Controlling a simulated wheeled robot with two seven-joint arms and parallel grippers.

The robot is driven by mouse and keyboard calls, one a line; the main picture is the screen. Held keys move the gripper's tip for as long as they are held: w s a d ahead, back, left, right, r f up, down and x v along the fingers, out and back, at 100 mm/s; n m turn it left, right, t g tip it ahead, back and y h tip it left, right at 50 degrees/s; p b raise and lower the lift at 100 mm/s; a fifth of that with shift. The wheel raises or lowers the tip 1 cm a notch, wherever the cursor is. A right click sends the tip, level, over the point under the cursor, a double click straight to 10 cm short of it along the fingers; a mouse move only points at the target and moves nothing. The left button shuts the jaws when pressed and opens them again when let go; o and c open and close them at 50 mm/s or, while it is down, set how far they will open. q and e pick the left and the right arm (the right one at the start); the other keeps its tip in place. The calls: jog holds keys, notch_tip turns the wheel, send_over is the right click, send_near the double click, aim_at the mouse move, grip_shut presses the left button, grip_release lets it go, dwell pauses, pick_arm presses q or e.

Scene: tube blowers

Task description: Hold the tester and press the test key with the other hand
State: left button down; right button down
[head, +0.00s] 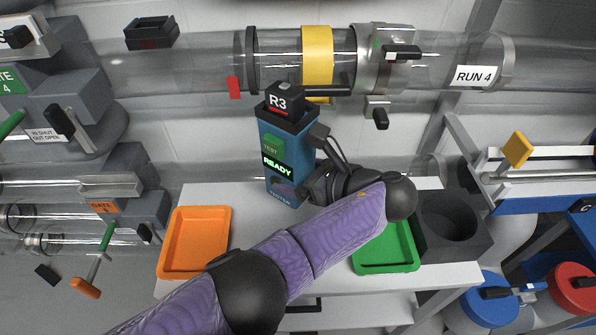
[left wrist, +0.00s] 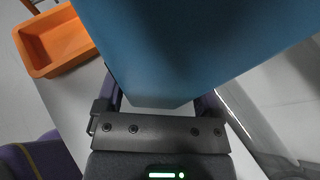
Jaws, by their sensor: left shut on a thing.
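The tester (head: 266,168) is a tall blue box with a black top marked R3. Its front has a green test key (head: 273,145), a lit screen reading READY and a dark lower part with small lettering. It appears upright at the middle of the head view, in front of the clear tube. My left gripper (head: 314,165) is shut on the tester from its right side. In the left wrist view the blue body (left wrist: 190,45) fills the space between the fingers (left wrist: 158,104). The far finger is partly hidden. My right gripper is not in view.
A white table (head: 330,300) bears an orange tray (head: 172,268), a green tray (head: 386,267) and a dark block with a round hole (head: 475,245). A clear tube with a yellow band (head: 317,55) runs behind. Gate handles stand at left. Blue and red containers stand lower right.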

pick_arm(q)
jog(key=shift+f+b, duration=0.55)
jog(key=shift+f, duration=0.3)
jog(key=shift+f+b, duration=0.3)
jog(key=shift+f, duration=0.1)
jog(key=shift+f, duration=0.2)
jog(key=shift+f+b, duration=0.2)
jog(key=shift+b, duration=0.1)
jog(key=shift+f, duration=0.1)
jog(key=shift+f+b, duration=0.65)
jog(key=shift+f, duration=0.2)
jog(key=shift+f, duration=0.4)
jog(key=shift+f+b, duration=0.3)
jog(key=shift+b, duration=0.2)
